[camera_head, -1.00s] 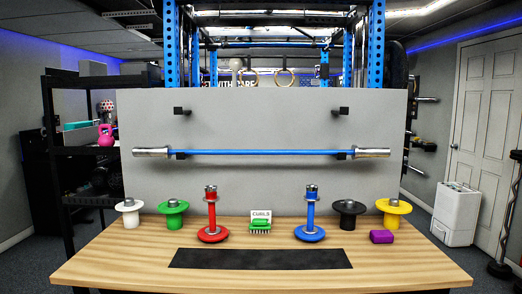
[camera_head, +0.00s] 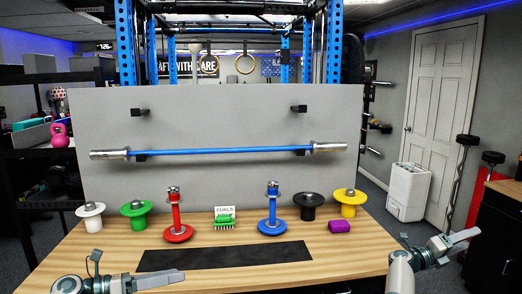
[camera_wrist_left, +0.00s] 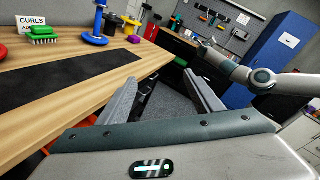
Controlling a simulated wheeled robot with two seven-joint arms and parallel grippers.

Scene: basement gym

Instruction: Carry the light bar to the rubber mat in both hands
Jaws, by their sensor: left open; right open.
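The light bar (camera_head: 225,151) is blue with silver ends. It rests level on the lower pair of black hooks on the grey panel, behind the table. The black rubber mat (camera_head: 220,256) lies bare on the table's front part, and its edge also shows in the left wrist view (camera_wrist_left: 66,82). My left gripper (camera_head: 165,279) is open and empty at the table's front left, below and well apart from the bar; its spread fingers show in the left wrist view (camera_wrist_left: 160,80). My right gripper (camera_head: 462,241) is open and empty, right of the table.
On the wooden table (camera_head: 345,262), a red stand (camera_head: 174,212) and a blue stand (camera_head: 272,205) rise below the bar. Colored weights, a green brush (camera_head: 224,222) and a purple block (camera_head: 339,227) stand along the back. The upper hooks (camera_head: 299,109) are empty.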

